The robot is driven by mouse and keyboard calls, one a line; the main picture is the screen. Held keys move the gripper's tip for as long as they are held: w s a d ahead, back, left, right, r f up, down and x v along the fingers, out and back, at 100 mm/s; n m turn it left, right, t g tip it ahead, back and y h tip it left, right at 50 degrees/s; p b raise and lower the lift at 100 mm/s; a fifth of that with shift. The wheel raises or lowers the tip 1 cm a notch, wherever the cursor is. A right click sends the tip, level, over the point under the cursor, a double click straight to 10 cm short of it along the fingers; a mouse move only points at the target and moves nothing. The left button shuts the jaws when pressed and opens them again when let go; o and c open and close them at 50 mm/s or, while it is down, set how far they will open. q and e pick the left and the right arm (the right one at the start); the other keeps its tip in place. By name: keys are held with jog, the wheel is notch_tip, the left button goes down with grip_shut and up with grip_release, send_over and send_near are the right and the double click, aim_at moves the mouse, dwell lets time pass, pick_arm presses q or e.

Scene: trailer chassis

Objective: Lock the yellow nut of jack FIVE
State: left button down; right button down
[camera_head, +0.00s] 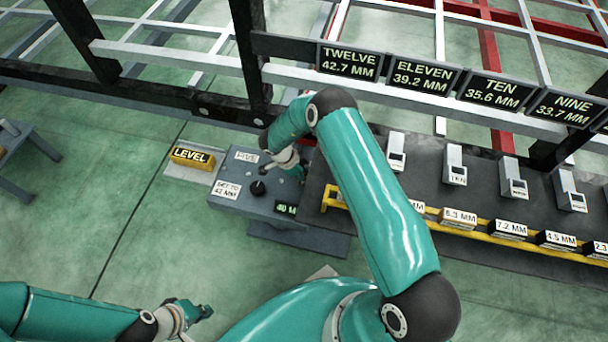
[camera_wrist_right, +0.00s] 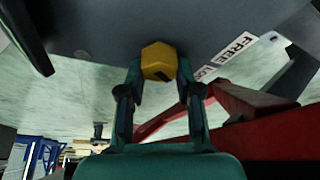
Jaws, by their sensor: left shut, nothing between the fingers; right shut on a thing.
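Jack FIVE (camera_head: 232,178) is a grey block with a FIVE label, a black knob (camera_head: 257,188) and a "SET TO 42 MM" label (camera_head: 226,189). A dark display beside it (camera_head: 286,209) starts with 40; the rest is hidden. The yellow nut (camera_wrist_right: 158,60) shows in the right wrist view, with my right gripper (camera_wrist_right: 161,75) shut on it from both sides. In the head view, my right gripper (camera_head: 295,168) is at the right side of the jack, partly hidden by my arm; the nut is not visible there. My left gripper (camera_head: 196,310) is shut and empty, low at the left, apart from the jack.
FREE and partly hidden LO lettering (camera_wrist_right: 236,49) is beside the nut. A yellow LEVEL block (camera_head: 192,157) sits left of the jack. A yellow rail (camera_head: 470,229) with gauge blocks runs right. The black and grey chassis frame (camera_head: 160,58) lies behind.

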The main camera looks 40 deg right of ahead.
jog(key=shift+m+g+y, duration=0.3)
jog(key=shift+m+g, duration=0.1)
jog(key=shift+m, duration=0.8)
jog(key=c, duration=0.8)
grip_release()
jog(key=v, duration=1.2)
